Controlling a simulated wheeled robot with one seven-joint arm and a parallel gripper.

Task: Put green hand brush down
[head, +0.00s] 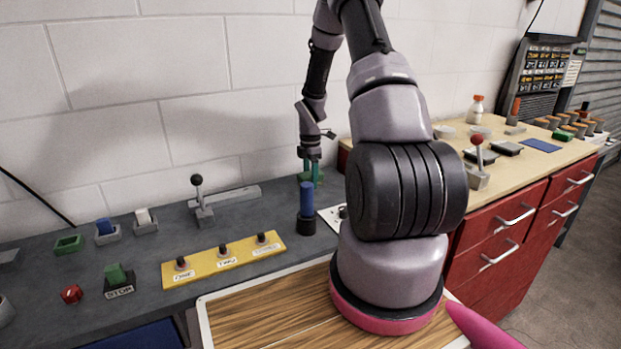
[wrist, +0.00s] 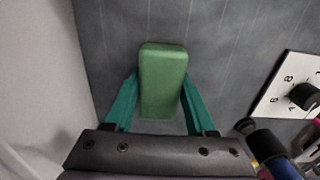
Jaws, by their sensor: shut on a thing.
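The green hand brush (wrist: 162,80) is a plain green block between the two teal fingers of my gripper (wrist: 160,100) in the wrist view. My gripper is shut on it, one finger along each side. In the head view my gripper (head: 311,172) points down at the back of the grey bench, near the wall. Only a small green part of the brush shows there, around the fingertips. I cannot tell whether the brush touches the bench.
A white dial plate (wrist: 290,88) lies to the right. A lever with a black knob (head: 203,203) and a yellow button panel (head: 224,259) are to the left. The bench between shows bare grey.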

